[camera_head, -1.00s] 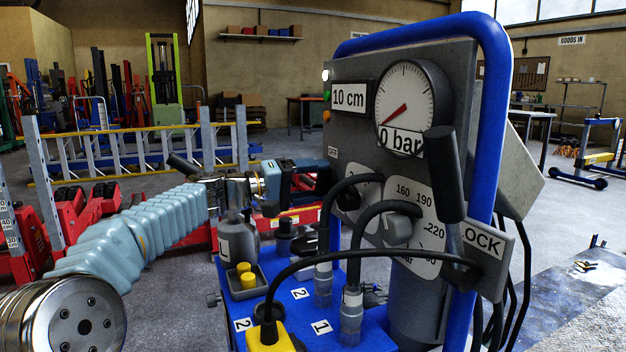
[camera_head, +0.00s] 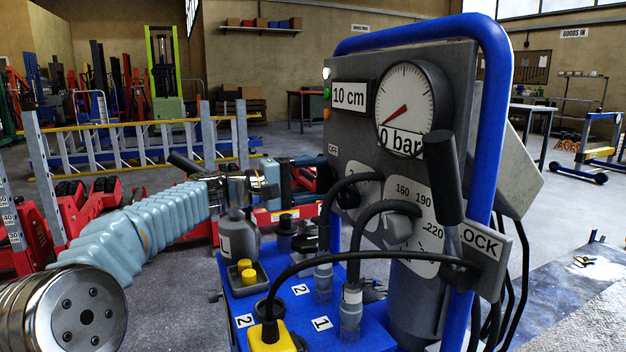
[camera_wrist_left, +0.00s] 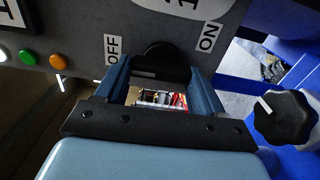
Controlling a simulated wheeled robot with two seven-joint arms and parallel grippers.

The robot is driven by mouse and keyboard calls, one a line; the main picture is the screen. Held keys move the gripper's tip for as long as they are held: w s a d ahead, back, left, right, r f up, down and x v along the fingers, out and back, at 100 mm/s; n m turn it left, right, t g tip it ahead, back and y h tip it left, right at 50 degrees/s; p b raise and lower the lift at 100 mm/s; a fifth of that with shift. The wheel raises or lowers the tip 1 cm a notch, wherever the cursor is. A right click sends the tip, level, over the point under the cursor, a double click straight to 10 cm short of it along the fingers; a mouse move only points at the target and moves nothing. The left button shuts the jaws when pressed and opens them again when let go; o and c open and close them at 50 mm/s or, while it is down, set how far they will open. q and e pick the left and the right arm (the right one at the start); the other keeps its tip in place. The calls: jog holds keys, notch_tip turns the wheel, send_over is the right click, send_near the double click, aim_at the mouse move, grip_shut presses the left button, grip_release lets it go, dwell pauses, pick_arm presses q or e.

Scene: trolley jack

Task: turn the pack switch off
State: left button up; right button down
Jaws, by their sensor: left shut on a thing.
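The pack switch (camera_wrist_left: 160,54) is a dark round knob on the grey panel, between an OFF label (camera_wrist_left: 113,49) at left and an ON label (camera_wrist_left: 209,37) at right in the left wrist view. My left gripper (camera_wrist_left: 158,72) has its two blue fingers on either side of the knob and is shut on it. Which way the knob points is hard to tell. In the head view my left gripper (camera_head: 308,172) reaches the panel's left edge below the OFF label (camera_head: 333,150), and the switch is hidden there. My right gripper is not in view.
The grey panel (camera_head: 345,125) carries a pressure gauge (camera_head: 412,108), a "10 cm" display (camera_head: 349,96) and a pressure dial (camera_head: 398,228). A black knob (camera_wrist_left: 284,117) stands right of the gripper. Black hoses loop before the panel, above a blue tray (camera_head: 375,335) with a grey bottle (camera_head: 238,240).

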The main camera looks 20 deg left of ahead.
pick_arm(q)
jog(key=o, duration=1)
jog(key=shift+o, duration=0.2)
jog(key=shift+a, duration=0.1)
jog(key=v, duration=1.3)
jog(key=shift+s+a, duration=0.2)
jog(key=shift+s, duration=0.1)
